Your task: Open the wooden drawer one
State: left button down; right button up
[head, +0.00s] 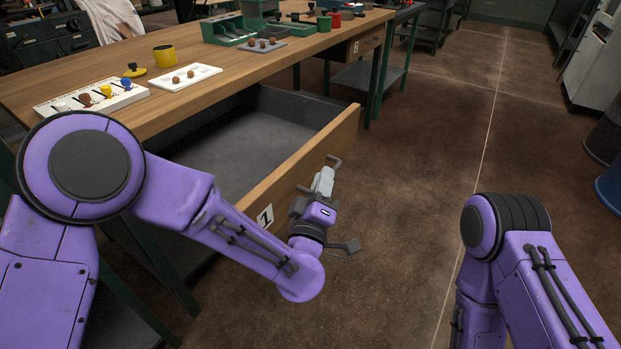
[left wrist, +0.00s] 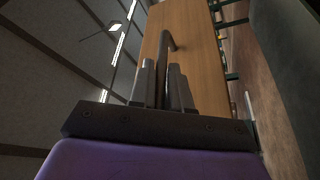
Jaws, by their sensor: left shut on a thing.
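The wooden drawer one (head: 290,172) is pulled far out from under the workbench, and its grey interior shows empty. Its front carries a white label with a 1 (head: 265,216) and a dark bar handle (head: 333,161). My left gripper (head: 323,181) is at the drawer front, shut on the handle. In the left wrist view the gripper's fingers (left wrist: 164,88) are on either side of the handle (left wrist: 169,42), with the wooden drawer front (left wrist: 200,50) behind. My right arm comes in at the lower right; its gripper is out of view.
A second drawer (head: 368,42) is further right. The floor (head: 430,140) right of the drawer is clear.

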pick_arm(q)
jog(key=shift+d+r, duration=0.15)
jog(key=shift+d, duration=0.05)
jog(key=c, duration=1.4)
grip_release()
jog(key=shift+c, duration=0.2)
jog(key=v, duration=1)
jog(key=shift+s, duration=0.25)
jog(key=shift+f, duration=0.25)
